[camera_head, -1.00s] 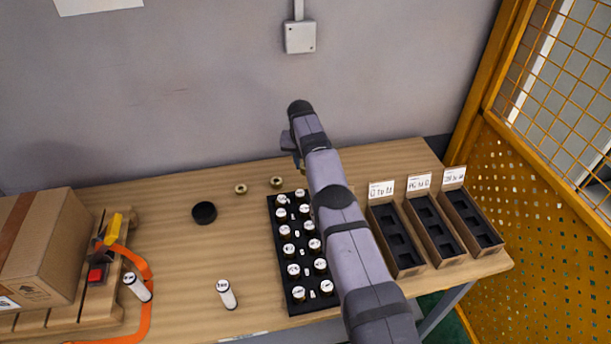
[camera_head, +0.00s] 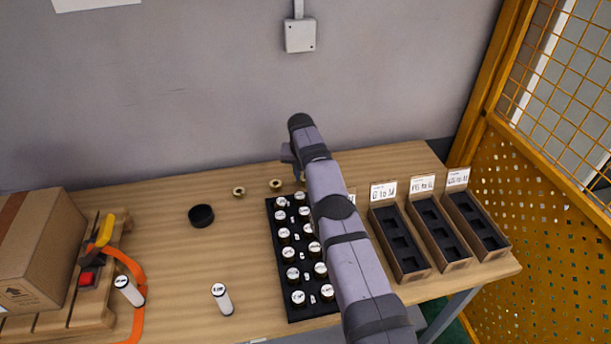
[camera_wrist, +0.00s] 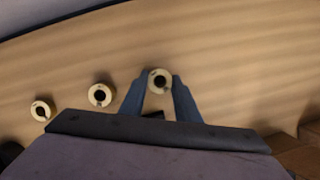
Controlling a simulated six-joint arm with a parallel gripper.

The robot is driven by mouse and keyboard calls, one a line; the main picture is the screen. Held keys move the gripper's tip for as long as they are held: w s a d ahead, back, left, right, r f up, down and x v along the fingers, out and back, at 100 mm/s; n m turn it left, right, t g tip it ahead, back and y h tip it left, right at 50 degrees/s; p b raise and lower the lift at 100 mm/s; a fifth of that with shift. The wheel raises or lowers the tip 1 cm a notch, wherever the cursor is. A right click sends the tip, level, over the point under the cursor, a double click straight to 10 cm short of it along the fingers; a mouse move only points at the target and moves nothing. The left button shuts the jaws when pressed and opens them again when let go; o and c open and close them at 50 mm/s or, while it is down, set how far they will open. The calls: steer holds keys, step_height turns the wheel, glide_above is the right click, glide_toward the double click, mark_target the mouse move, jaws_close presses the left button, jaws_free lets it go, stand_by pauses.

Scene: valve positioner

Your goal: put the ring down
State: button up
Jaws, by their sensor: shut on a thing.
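My gripper (camera_wrist: 160,78) is shut on a brass-coloured ring (camera_wrist: 159,81) with a dark centre, held between its two blue fingertips. In the wrist view the ring looks about as large as the two rings beside it, so it is at or close to the table top; I cannot tell whether it touches. Two other brass rings lie on the table to its left, a nearer one (camera_wrist: 100,95) and a farther one (camera_wrist: 41,110). In the head view they are left of my arm (camera_head: 276,185) (camera_head: 238,192). My arm mostly hides the fingertips and held ring there.
A black tray (camera_head: 287,313) of several white-topped pieces stands in front of the rings. Labelled boxes (camera_head: 427,231) stand at the right. A black disc (camera_head: 201,215) and a white cylinder (camera_head: 222,299) are at the left. The wooden table (camera_head: 180,260) is clear between them.

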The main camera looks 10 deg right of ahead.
steer(key=o, duration=1.1)
steer(key=shift+o, duration=0.2)
steer(key=shift+s+r+b, duration=0.1)
steer(key=shift+r+b, duration=0.4)
steer(key=shift+r, duration=0.25)
steer(key=shift+s+a+r+b, duration=0.15)
steer(key=shift+s+r+b, duration=0.1)
steer(key=shift+r+b, duration=0.35)
steer(key=b+v, duration=0.1)
steer(key=v, duration=0.8)
steer(key=shift+r, duration=0.2)
steer(key=shift+a, duration=0.1)
